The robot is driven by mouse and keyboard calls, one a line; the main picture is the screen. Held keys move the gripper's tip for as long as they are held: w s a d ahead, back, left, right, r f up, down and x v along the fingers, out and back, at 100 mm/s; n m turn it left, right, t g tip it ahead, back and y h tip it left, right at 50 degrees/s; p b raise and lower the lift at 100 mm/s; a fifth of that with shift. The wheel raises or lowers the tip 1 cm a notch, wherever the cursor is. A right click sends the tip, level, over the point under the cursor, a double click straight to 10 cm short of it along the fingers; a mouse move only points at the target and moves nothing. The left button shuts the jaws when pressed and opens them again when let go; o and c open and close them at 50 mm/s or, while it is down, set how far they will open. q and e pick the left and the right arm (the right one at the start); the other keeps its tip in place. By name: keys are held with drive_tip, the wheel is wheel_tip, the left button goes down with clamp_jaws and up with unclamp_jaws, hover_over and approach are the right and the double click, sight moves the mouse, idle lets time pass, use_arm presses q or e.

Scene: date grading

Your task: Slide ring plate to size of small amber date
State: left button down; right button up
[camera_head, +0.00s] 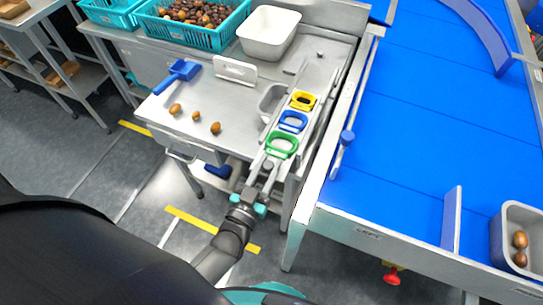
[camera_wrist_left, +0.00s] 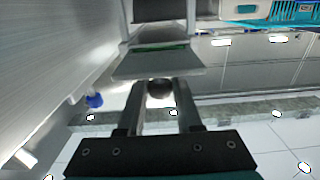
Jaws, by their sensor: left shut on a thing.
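The ring plate (camera_head: 281,146) is a narrow slide along the right side of the steel bench, with a yellow ring (camera_head: 303,101), a blue ring (camera_head: 293,121) and a green ring (camera_head: 281,145) in line, green nearest me. My left gripper (camera_head: 267,171) is at its near end, shut on a dark round knob (camera_wrist_left: 160,88), seen between the fingers in the left wrist view. Three brown dates (camera_head: 175,108), (camera_head: 196,116), (camera_head: 215,128) lie apart on the bench, left of the plate; the middle one looks smallest. My right gripper is not in view.
A blue scoop (camera_head: 177,76), a small sign (camera_head: 235,70), a white tub (camera_head: 268,34) and a teal crate of dates (camera_head: 150,22) are on the bench. A blue conveyor (camera_head: 420,130) runs at right, with a grey bin (camera_head: 507,215) holding two dates.

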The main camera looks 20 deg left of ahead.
use_arm(q)
drive_tip(key=shift+s+f, duration=0.1)
drive_tip(key=shift+s, duration=0.05)
drive_tip(key=c, duration=1)
unclamp_jaws()
drive_tip(key=shift+c, duration=0.2)
drive_tip(key=shift+o, duration=1.4)
drive_tip(key=shift+s, duration=0.15)
drive_tip(key=shift+o, duration=0.9)
drive_tip(key=s, duration=1.5)
drive_tip(key=shift+a, duration=0.25)
